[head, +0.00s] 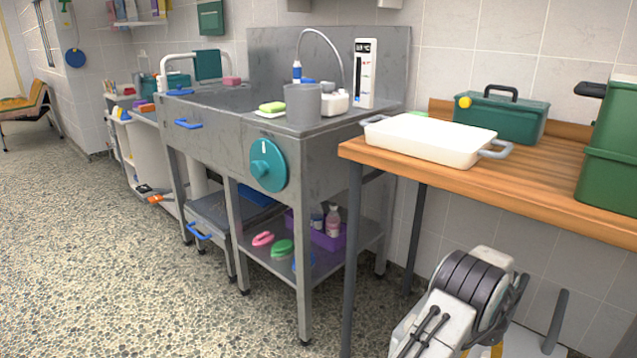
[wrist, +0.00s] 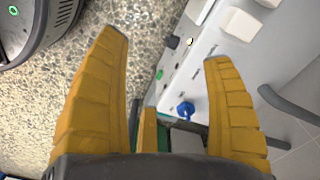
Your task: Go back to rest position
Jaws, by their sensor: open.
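My gripper (wrist: 163,46) shows in the wrist view with its yellow fingers spread wide apart. Nothing is between the fingertips. In the head view my arm is low at the bottom right, below the wooden worktop (head: 560,180). Only a little yellow of the gripper shows there, at the bottom edge. Behind the fingers in the wrist view is a pale panel (wrist: 205,72) with a blue knob (wrist: 185,110) and a green button; I cannot tell what it belongs to. The speckled floor (wrist: 150,40) shows to its left.
The worktop bears a white tray (head: 425,140), a green toolbox (head: 500,115) and stacked green boxes (head: 612,150). Its dark leg (head: 352,260) stands left of my arm. A metal sink unit (head: 240,135) with a teal dial (head: 267,164) stands further left. The floor at left is open.

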